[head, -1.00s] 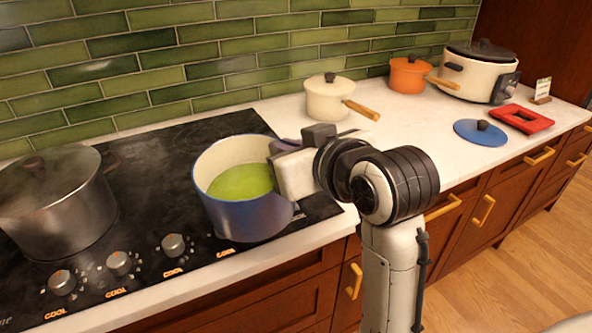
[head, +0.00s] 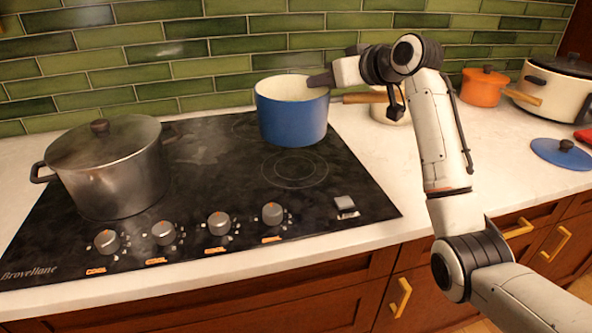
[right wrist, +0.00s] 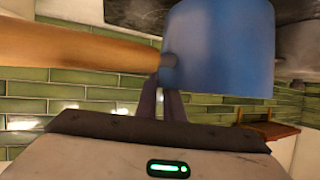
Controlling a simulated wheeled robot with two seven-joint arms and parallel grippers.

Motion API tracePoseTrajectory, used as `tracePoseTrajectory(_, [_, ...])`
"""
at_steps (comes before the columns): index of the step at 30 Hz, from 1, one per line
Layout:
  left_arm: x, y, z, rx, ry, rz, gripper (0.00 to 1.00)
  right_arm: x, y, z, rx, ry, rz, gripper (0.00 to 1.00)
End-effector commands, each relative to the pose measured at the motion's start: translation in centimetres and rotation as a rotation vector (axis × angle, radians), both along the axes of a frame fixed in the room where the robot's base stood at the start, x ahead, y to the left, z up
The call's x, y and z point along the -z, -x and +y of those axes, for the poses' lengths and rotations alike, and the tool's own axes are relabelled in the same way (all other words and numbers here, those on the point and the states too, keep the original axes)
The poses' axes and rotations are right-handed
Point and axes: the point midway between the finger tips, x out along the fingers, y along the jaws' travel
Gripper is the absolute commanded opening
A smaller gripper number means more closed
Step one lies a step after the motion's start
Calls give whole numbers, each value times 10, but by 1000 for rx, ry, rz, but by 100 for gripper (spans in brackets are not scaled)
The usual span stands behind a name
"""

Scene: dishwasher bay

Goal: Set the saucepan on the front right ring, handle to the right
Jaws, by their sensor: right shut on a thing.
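The blue saucepan (head: 291,116), cream inside, is upright over the back right part of the black cooktop (head: 225,185). I cannot tell whether it touches the glass. Its wooden handle (head: 357,98) points right. My right gripper (head: 322,80) is shut on the saucepan at its right side, near the handle. The right wrist view shows the blue wall (right wrist: 222,45), the wooden handle (right wrist: 80,50) and my dark fingers (right wrist: 172,105) by the handle joint. The front right ring (head: 294,169) is bare, in front of the saucepan. My left gripper is not in view.
A lidded steel pot (head: 108,170) stands on the left of the cooktop. Several knobs line the front, and a small grey block (head: 345,205) sits at the front right. A cream pot (head: 388,108), orange pot (head: 484,87) and blue lid (head: 561,152) are on the right counter.

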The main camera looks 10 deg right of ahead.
Motion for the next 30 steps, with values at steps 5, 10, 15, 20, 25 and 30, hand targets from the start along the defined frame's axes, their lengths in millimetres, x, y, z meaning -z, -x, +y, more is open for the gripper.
tracePoseTrajectory(5, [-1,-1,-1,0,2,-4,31,15,-4,-2,-4,-5,-1,0])
tracePoseTrajectory(10, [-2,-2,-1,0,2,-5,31,43,-4,-2,-3,-5,-3,0])
tracePoseTrajectory(15, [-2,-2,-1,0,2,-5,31,56,-4,-2,-2,-5,-7,0])
tracePoseTrajectory(20, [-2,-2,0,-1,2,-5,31,69,-3,-2,-3,-5,-3,0])
tracePoseTrajectory(25, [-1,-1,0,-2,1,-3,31,91,-4,-2,-2,-4,-3,0])
tracePoseTrajectory(30, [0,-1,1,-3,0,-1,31,94,-4,-2,-2,-3,-6,0])
